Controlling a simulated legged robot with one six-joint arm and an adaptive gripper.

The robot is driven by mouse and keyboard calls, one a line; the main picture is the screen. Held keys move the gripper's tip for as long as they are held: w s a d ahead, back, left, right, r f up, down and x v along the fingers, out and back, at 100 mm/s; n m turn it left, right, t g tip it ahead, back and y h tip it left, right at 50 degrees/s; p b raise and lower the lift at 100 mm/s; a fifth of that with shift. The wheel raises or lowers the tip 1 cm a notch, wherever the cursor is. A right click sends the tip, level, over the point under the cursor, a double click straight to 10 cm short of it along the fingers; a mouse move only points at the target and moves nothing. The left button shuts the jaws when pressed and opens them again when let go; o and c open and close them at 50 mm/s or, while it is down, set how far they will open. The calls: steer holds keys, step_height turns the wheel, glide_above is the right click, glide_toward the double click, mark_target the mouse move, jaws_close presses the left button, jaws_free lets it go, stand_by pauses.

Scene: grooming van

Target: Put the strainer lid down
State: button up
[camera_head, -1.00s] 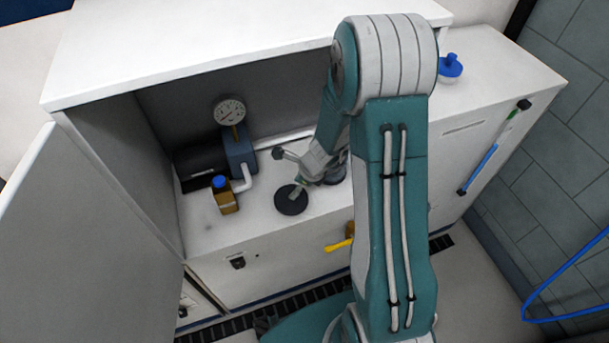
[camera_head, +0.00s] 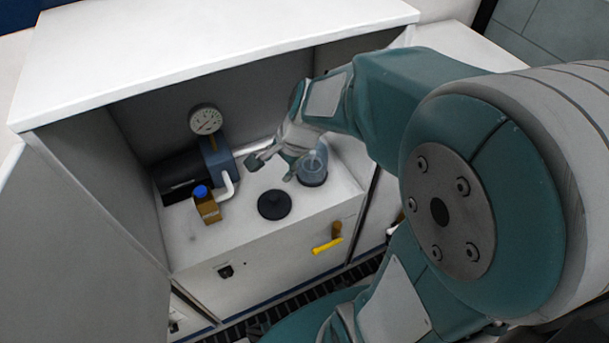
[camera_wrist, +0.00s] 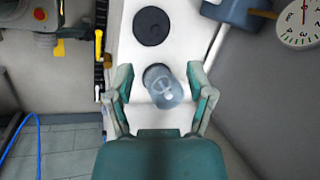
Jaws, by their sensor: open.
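A clear strainer cup (camera_head: 313,168) stands to the right of the lid on the same counter; the wrist view shows the cup (camera_wrist: 162,86) between and beyond my fingers. My gripper (camera_head: 272,166) is open and empty above the counter, apart from the lid. In the wrist view my gripper (camera_wrist: 162,88) has its two fingers spread wide.
A pump with a gauge (camera_head: 206,120) stands at the back left of the counter. A yellow handle (camera_head: 327,245) sticks out on the front. The cabinet walls and top enclose the counter.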

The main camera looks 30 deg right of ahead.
steer(key=s+r+n+t+h, duration=0.2)
steer(key=s+r+n+h, duration=0.1)
steer(key=s+r+n, duration=0.7)
steer(key=s+n, duration=0.3)
steer(key=n, duration=0.1)
steer(key=shift+r, duration=0.4)
